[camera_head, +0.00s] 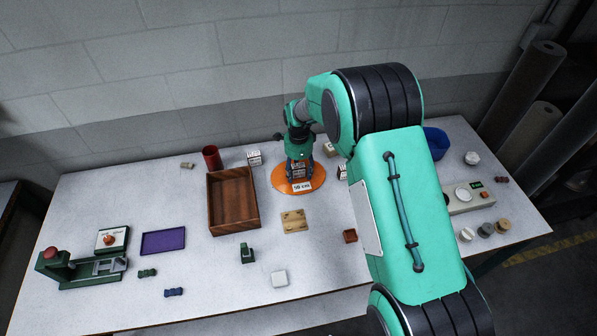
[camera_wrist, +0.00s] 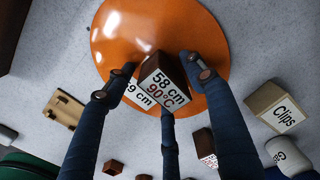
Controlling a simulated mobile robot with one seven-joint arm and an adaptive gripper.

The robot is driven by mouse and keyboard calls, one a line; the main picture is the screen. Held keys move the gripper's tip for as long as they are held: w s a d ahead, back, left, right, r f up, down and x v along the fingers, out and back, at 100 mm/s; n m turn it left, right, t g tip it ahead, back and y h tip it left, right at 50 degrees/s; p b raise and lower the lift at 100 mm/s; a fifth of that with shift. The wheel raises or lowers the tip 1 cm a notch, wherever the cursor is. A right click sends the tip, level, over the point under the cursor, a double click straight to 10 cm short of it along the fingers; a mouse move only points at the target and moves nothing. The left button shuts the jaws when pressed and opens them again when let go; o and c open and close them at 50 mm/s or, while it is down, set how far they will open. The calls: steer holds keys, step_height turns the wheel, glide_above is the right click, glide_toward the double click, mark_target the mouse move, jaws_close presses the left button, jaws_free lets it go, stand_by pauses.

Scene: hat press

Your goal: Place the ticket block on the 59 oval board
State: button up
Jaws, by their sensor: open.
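The board (camera_head: 283,184) lies at the back middle of the table in the head view. Its white label (camera_wrist: 137,95), reading "59 cm", is partly hidden behind the block. My gripper (camera_wrist: 158,66) is open, with its fingers spread around the block. In the head view my gripper (camera_head: 299,168) points down over the board. Whether any finger touches the block cannot be told.
A wooden tray (camera_head: 251,225) stands left of the board, with a red cup (camera_head: 212,158) behind it. A tan plate (camera_head: 294,221) lies in front. A "Clips" box (camera_wrist: 274,106) is right of the board. A purple mat (camera_head: 163,242) and green press (camera_head: 65,268) are further left.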

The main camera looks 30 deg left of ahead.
mark_target(299, 167)
step_height(299, 167, up, 12)
steer(key=shift+r+p, duration=0.15)
steer(key=shift+p, duration=0.5)
stand_by(0.7)
